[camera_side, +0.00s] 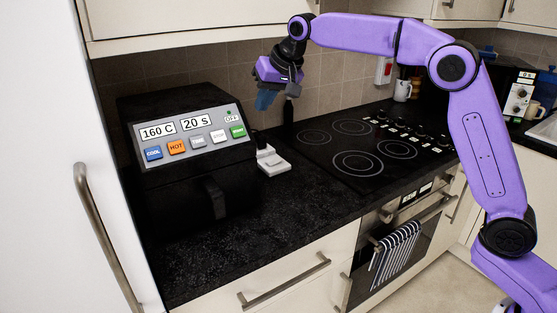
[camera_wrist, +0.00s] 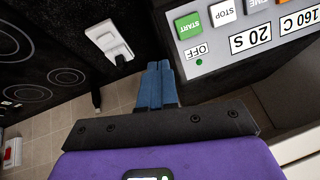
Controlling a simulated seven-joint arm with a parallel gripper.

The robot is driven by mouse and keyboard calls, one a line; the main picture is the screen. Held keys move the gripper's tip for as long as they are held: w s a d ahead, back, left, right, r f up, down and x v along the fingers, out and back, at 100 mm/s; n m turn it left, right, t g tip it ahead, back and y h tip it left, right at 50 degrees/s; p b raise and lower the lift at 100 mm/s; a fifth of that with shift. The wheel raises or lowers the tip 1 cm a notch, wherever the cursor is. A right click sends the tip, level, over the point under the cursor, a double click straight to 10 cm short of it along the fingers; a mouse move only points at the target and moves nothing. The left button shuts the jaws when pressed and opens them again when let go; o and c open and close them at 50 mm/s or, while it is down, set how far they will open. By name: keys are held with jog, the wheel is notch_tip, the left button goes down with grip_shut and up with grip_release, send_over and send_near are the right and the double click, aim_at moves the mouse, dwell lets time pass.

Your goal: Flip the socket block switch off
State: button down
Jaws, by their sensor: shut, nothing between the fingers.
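The white socket block (camera_side: 273,163) lies on the black worktop, just right of the black machine with the grey panel. It also shows in the wrist view (camera_wrist: 105,41), at the upper left, with a dark plug and cable at one end. Its switch is too small to tell its position. My gripper (camera_side: 264,102) is above the worktop behind the block, apart from it, with its blue fingers pointing down. In the wrist view the fingers of my gripper (camera_wrist: 160,66) are together and empty, between the block and the machine's panel.
The machine's panel (camera_side: 190,136) stands close left of the block and reads 160 C, 20 S and OFF. A black hob (camera_side: 358,163) lies to the right. A wall switch with red (camera_side: 384,70) is on the tiles behind. Worktop in front of the block is clear.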

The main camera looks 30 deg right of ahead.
jog(key=w+d+f+m+t, duration=0.25)
jog(key=w+d, duration=0.25)
jog(key=w, duration=0.4)
jog(key=m+h, duration=0.2)
jog(key=m, duration=0.2)
send_over(280, 160)
jog(key=a, duration=0.1)
jog(key=f, duration=0.2)
notch_tip(280, 160, down, 11)
jog(key=shift+a+r+t, duration=0.15)
jog(key=shift+t, duration=0.2)
jog(key=shift+n, duration=0.25)
jog(key=shift+d+f, duration=0.2)
jog(key=shift+f, duration=1.25)
jog(key=shift+d+f, duration=0.15)
jog(key=shift+f, duration=1.3)
jog(key=shift+d+f, duration=0.2)
jog(key=shift+f, duration=1.25)
jog(key=shift+f, duration=0.2)
jog(key=shift+f, duration=0.25)
